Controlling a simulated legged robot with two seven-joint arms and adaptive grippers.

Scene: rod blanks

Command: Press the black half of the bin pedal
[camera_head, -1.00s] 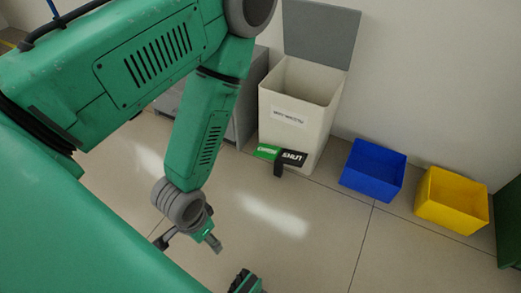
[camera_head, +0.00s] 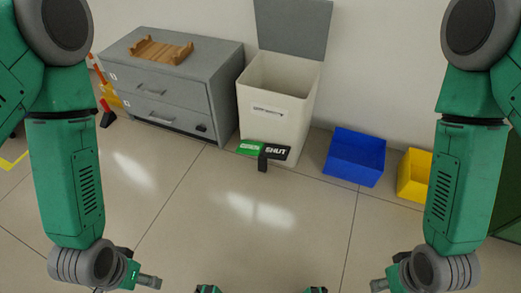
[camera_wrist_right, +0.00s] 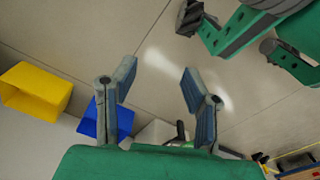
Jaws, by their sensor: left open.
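The white bin (camera_head: 268,119) stands against the wall with its grey lid (camera_head: 293,27) raised. The pedal at its front foot has a green half (camera_head: 250,147) on the left and a black half (camera_head: 277,152) marked SHUT on the right. My left gripper (camera_head: 138,279) is open at the lower left, well in front of the pedal and touching nothing visible. My right gripper (camera_head: 386,284) is at the lower right, partly cut off by the frame edge. In the right wrist view its fingers (camera_wrist_right: 158,84) are spread apart with nothing between them.
A grey drawer cabinet (camera_head: 172,85) with a wooden tray (camera_head: 146,51) on top stands left of the bin. A blue box (camera_head: 355,158) and a yellow box (camera_head: 413,175) stand to its right.

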